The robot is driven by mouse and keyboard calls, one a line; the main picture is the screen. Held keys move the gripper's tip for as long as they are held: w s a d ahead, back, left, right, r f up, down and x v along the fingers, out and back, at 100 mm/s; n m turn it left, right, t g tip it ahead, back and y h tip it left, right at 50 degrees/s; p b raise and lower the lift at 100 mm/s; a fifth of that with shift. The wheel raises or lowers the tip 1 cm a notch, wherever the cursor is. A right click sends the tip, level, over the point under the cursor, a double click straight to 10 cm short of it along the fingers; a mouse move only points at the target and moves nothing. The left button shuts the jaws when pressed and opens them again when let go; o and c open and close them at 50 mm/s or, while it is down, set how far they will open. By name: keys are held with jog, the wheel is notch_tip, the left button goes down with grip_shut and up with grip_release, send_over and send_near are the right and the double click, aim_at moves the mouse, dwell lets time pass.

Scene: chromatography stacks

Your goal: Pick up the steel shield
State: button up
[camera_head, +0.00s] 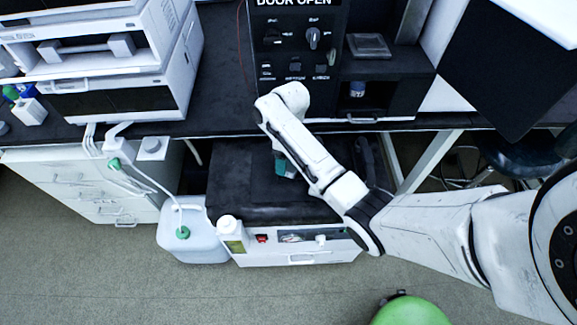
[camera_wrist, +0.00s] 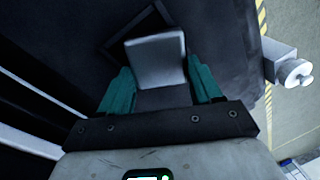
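My gripper (camera_wrist: 158,68) has two teal fingers set wide apart. A light grey, slightly rounded plate (camera_wrist: 157,60), which looks like the steel shield, shows between the fingertips in the wrist view. Its side edges appear close to both fingers; I see no clear grip on it, and contact cannot be told. In the head view a teal part of my gripper (camera_head: 285,167) shows low over the black top of the low cabinet, partly behind my arm. The plate cannot be made out there.
The low white cabinet (camera_head: 300,258) has a black top and small items in front. A white jug (camera_head: 195,240) with a green cap stands left of it. The dark bench (camera_head: 215,75) overhangs behind, with a control panel (camera_head: 297,45). A green round object (camera_head: 408,312) is in front.

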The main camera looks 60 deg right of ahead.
jog(key=c, duration=0.6)
jog(key=shift+c, duration=0.2)
jog(key=shift+r, duration=0.1)
